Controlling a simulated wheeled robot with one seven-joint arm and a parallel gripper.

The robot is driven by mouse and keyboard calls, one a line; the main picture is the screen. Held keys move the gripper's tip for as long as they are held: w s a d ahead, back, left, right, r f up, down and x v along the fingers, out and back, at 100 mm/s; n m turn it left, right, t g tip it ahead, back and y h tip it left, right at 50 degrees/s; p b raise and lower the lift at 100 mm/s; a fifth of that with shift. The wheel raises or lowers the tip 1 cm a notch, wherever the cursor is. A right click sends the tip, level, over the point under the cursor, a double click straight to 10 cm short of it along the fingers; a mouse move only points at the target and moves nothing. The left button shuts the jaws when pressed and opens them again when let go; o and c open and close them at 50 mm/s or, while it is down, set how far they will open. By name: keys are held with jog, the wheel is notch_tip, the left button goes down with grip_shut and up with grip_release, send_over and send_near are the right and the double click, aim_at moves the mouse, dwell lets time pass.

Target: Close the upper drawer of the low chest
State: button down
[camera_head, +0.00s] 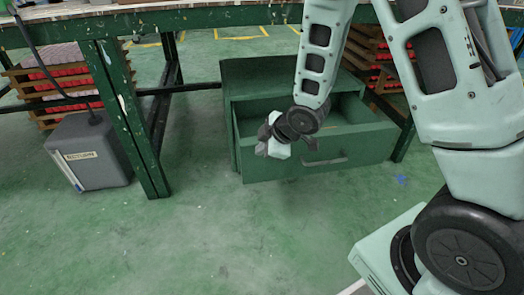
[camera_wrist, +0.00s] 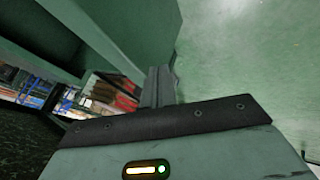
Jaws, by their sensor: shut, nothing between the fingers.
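The low green chest (camera_head: 255,78) stands under the workbench. Its upper drawer (camera_head: 365,150) is pulled out, and its inside looks empty where I can see it. The drawer front carries a grey bar handle (camera_head: 325,162). My gripper (camera_head: 275,148) is in front of the left part of the drawer front, left of the handle. My arm hides part of the drawer and chest. In the wrist view, the closed fingers (camera_wrist: 159,87) are empty, with green surfaces beside them. I cannot tell whether they touch the drawer.
The green workbench (camera_head: 200,20) spans above the chest, with a leg (camera_head: 128,120) to the left. A dark grey container (camera_head: 90,150) stands beyond that leg. Stacked wooden trays (camera_head: 62,85) are behind. The green floor in front is clear.

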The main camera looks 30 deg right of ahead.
jog(key=shift+w+d, duration=0.1)
jog(key=shift+w, duration=0.3)
